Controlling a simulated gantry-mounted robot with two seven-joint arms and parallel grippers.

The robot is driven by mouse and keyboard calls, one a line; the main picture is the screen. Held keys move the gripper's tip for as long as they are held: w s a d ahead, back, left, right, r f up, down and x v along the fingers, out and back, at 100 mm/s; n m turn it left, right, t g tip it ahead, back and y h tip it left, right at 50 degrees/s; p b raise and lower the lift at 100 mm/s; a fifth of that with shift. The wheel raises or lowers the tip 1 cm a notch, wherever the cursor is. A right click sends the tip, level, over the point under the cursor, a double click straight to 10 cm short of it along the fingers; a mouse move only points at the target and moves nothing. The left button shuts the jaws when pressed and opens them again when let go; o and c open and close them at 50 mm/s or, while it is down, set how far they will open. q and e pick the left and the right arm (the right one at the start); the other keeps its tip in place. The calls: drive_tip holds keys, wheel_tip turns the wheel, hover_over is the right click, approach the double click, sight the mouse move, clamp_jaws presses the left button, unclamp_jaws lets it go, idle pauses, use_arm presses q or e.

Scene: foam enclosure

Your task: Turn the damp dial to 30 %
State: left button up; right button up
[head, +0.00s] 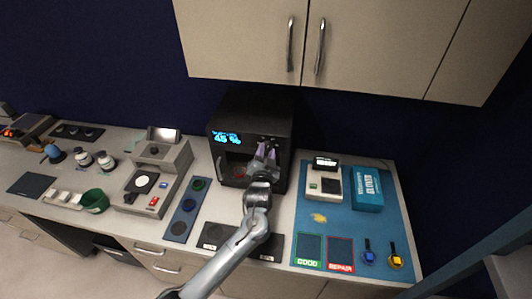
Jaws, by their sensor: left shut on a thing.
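A black cabinet (252,112) stands at the back of the counter. Its blue-lit display (227,138) seems to read 45 %, with a smaller line above it. My left gripper (267,150) is at the upper right of the cabinet's front, shut on what looks like the damp dial. The fingers hide most of that dial, so I cannot read its pointer. My right gripper is out of view.
A blue mat (312,219) to the right holds a small white device (324,186), a teal glove box (367,188) and two tagged items. Left of the cabinet are a blue strip with round wells (188,209), a grey instrument (150,187) and a green cup (95,201). Wall cupboards (243,40) hang above.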

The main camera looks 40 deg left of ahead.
use_arm(q)
drive_tip(key=n, duration=0.8)
drive_tip(key=shift+n+h, duration=0.3)
drive_tip(key=shift+n, duration=0.5)
drive_tip(key=o, duration=1)
drive_tip(key=shift+o, duration=0.2)
drive_tip(key=shift+r, duration=0.1)
